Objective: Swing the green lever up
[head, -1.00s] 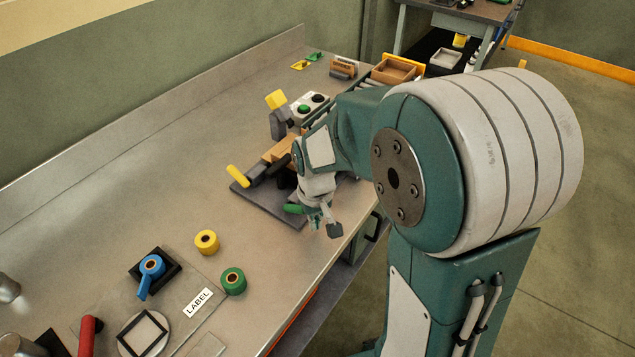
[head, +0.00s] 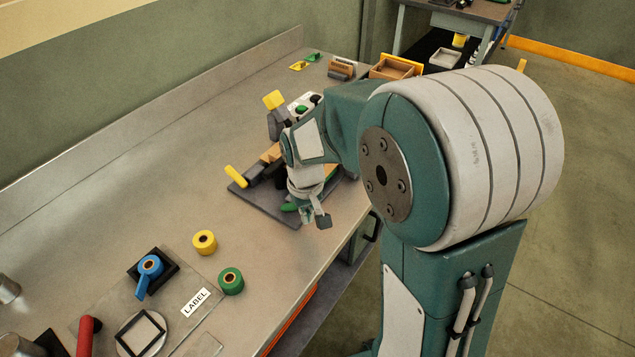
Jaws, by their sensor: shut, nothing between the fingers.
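The green lever (head: 289,207) lies low at the front edge of the dark fixture plate (head: 262,204). Its green handle points left, and its right end is hidden behind my gripper. My gripper (head: 316,221) points down just right of the handle, close to the table's front edge. Its fingers look close together, with nothing seen between them. I cannot tell whether the gripper touches the lever.
A yellow-handled lever (head: 236,176) and an upright yellow-tipped lever (head: 273,100) share the fixture area. A button box (head: 301,105) stands behind. The table's middle left is clear.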

